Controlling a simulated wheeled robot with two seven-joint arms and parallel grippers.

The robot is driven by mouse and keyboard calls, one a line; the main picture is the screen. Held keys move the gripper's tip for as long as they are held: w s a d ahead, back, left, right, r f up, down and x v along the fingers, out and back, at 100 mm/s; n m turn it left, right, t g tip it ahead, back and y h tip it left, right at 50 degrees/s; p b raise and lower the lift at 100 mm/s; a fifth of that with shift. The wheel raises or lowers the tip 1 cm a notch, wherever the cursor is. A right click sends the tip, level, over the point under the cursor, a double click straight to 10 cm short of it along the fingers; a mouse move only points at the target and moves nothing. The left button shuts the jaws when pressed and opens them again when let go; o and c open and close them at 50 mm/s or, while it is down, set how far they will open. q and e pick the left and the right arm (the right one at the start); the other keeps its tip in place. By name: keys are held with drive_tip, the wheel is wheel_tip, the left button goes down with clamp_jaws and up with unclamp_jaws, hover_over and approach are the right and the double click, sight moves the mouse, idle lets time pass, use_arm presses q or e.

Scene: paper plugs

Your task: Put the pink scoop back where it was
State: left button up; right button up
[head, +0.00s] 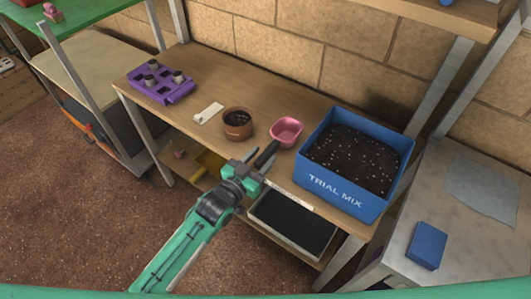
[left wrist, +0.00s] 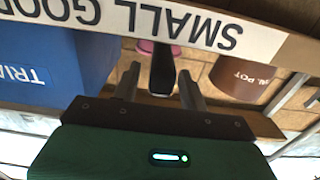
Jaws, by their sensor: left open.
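The pink scoop (head: 286,131) lies on the wooden bench between the brown pot and the blue bin. Its dark handle (head: 268,153) points toward the bench's front edge and my left gripper (head: 255,168). In the left wrist view the dark handle (left wrist: 162,72) shows between the two fingers, with a gap on each side. A bit of the pink scoop (left wrist: 147,46) shows beyond a label strip that hides most of it. My left gripper is open at the bench's front edge. My right gripper is not in view.
A blue bin (head: 342,194) marked TRIAL MIX, filled with dark soil, stands right of the scoop. A brown pot (head: 237,124), a white card (head: 208,113) and a purple tray (head: 165,94) with small pots stand left. A black tray (head: 292,222) sits below the bench front.

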use_arm(q)
drive_tip(key=v, duration=0.8)
drive_tip(key=shift+s+b, duration=0.1)
drive_tip(key=shift+b, duration=0.2)
drive_tip(key=shift+s+a, duration=0.4)
drive_tip(key=shift+s, duration=0.1)
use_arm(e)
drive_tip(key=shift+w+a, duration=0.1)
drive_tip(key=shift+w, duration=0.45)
